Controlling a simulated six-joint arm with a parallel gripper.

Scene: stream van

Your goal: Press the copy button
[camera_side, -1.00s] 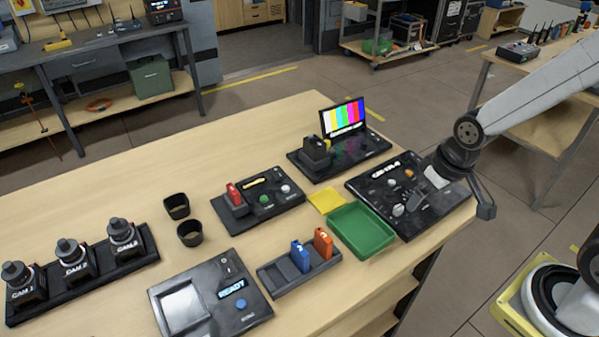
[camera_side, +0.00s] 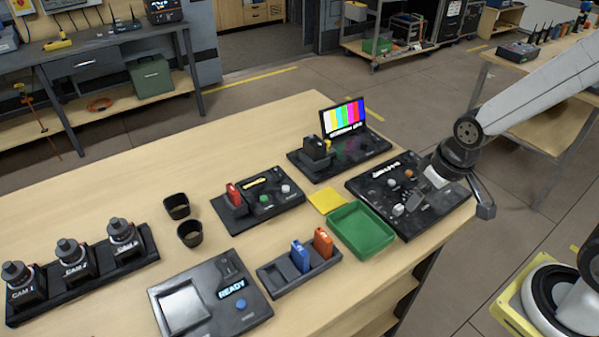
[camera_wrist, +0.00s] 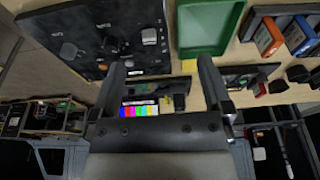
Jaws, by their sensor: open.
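A black card device (camera_side: 274,209) holds a red card (camera_side: 234,194), with a green button (camera_side: 264,199) and a white button (camera_side: 286,189) on top. A grey device (camera_side: 248,314) shows READY, with a blue button (camera_side: 241,304) beside the display. I cannot read a copy label on either. My gripper (camera_side: 417,203) is over the black control panel (camera_side: 447,215) at the right end of the bench, away from both devices. In the wrist view its two fingers (camera_wrist: 160,82) are apart with nothing between them. I cannot tell whether they touch the panel.
A green tray (camera_side: 390,243) and yellow pad (camera_side: 322,201) lie beside the panel. A holder (camera_side: 271,286) carries blue and orange cards. A colour-bar monitor (camera_side: 345,120) stands behind. Two black cups (camera_side: 176,206) and a camera rack (camera_side: 20,311) are left. The bench's back left is clear.

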